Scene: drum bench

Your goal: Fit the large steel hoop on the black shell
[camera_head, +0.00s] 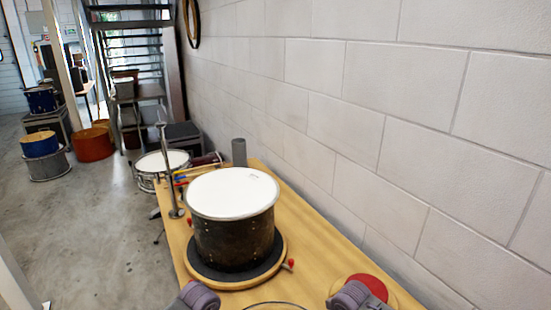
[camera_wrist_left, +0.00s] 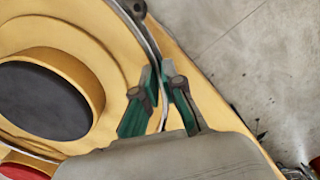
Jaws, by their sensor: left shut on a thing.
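The black shell (camera_head: 235,240) stands upright on the bench with a white drumhead (camera_head: 232,193) on top. It sits on a round dark pad with a wooden rim (camera_head: 230,282). The large steel hoop (camera_head: 275,303) shows only as a thin arc at the bottom edge of the head view, in front of the shell and apart from it. My left gripper (camera_wrist_left: 163,85) is shut on the hoop's rim (camera_wrist_left: 148,38) in the left wrist view. My right gripper (camera_head: 358,295) is at the bottom of the head view; its fingertips are hidden.
A red disc (camera_head: 370,284) lies by my right gripper. Red knobs stick out near the pad. A grey cylinder (camera_head: 239,152), a metal stand (camera_head: 170,175) and a snare drum (camera_head: 160,162) are behind the shell. A block wall (camera_head: 400,120) borders the bench's right side (camera_head: 335,245).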

